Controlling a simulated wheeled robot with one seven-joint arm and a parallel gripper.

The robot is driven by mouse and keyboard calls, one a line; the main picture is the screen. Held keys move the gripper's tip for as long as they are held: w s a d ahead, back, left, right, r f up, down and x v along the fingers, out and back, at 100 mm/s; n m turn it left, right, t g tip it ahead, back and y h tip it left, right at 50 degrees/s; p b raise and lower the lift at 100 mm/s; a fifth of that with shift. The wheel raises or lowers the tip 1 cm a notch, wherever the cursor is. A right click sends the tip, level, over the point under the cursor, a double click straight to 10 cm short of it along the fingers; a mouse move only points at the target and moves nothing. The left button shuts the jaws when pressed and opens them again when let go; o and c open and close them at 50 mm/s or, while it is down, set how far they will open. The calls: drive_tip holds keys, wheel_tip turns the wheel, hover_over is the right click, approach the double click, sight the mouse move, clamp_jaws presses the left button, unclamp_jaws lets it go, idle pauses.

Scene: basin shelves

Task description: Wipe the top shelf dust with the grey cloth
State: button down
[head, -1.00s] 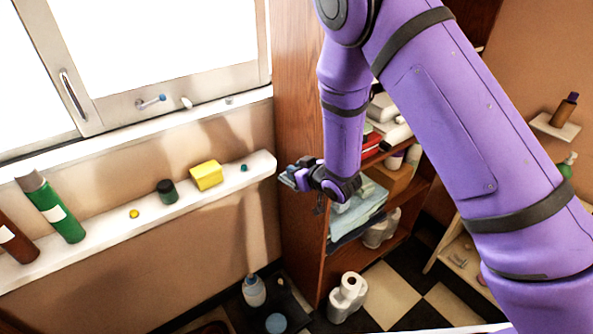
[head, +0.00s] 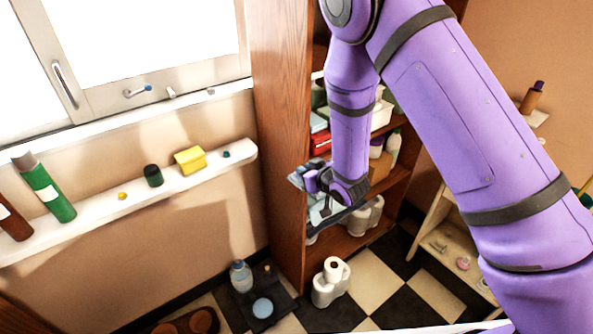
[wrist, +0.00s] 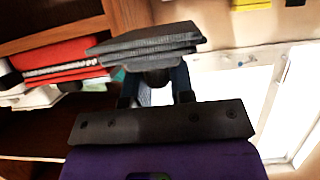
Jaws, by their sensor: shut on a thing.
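My gripper (head: 318,184) is in front of the tall brown wooden shelf unit (head: 280,130), at about the height of its middle shelves. In the wrist view my gripper (wrist: 156,78) is shut on a folded grey cloth (wrist: 148,44), held across the fingertips. In the head view the cloth (head: 297,177) shows only as a small grey-blue patch beside the fingers. I cannot make out any dust. My arm hides part of the unit, and its top is out of view.
A white wall ledge (head: 110,212) at left holds bottles, a green jar (head: 153,176) and a yellow sponge (head: 190,160). Paper rolls (head: 331,283) stand on the chequered floor. A red folded stack (wrist: 55,62) lies inside the unit. A low shelf (head: 440,238) stands at right.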

drive_tip(key=s+d+f+m+t+h, duration=0.1)
drive_tip(key=d+f+m+h, duration=0.1)
drive_tip(key=d, duration=1.1)
drive_tip(key=d+f+m+t+h, duration=0.1)
drive_tip(key=d+m+h, duration=0.3)
drive_tip(key=d, duration=0.8)
drive_tip(key=shift+s+d+f+m+h, duration=0.4)
drive_tip(key=shift+f+h, duration=0.2)
drive_tip(key=shift+h, duration=0.2)
